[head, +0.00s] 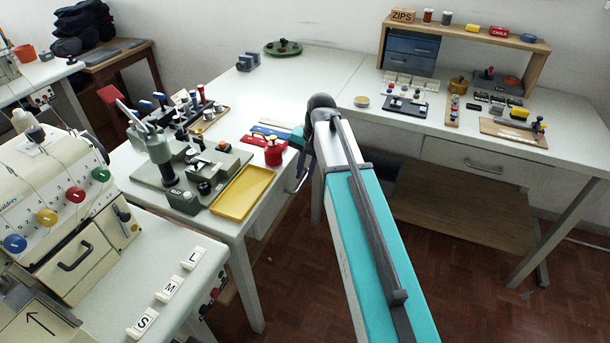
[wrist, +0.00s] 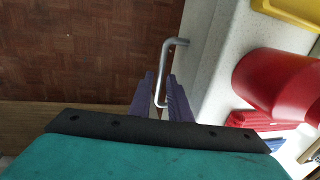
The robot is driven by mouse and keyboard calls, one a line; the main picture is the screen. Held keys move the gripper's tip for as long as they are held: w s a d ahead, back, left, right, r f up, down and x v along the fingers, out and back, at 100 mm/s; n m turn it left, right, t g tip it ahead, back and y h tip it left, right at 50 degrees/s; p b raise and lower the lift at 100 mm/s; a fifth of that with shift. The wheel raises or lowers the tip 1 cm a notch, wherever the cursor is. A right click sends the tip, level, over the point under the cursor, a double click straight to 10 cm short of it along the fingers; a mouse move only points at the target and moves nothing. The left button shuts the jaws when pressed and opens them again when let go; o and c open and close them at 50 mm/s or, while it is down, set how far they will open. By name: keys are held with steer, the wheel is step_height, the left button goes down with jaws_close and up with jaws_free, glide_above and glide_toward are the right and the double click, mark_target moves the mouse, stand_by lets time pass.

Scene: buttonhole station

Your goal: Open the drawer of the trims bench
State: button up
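In the wrist view a silver bar handle (wrist: 164,68) sticks out from the pale front of a bench. My gripper (wrist: 160,78) has its two purple fingers on either side of this handle, with a small gap showing around the bar; it looks open. A drawer front (head: 262,218) shows under that bench and looks shut. The back bench also has a shut drawer (head: 450,157) with a grey handle (head: 483,166).
A red can (head: 273,152) stands on the left bench near its edge, close to my gripper, beside a yellow tray (head: 243,191). A wooden shelf (head: 460,36) stands on the back bench. The red-brown floor (head: 300,270) in front of the left bench is clear.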

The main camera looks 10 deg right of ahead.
steer(key=shift+f, duration=0.4)
jaws_close()
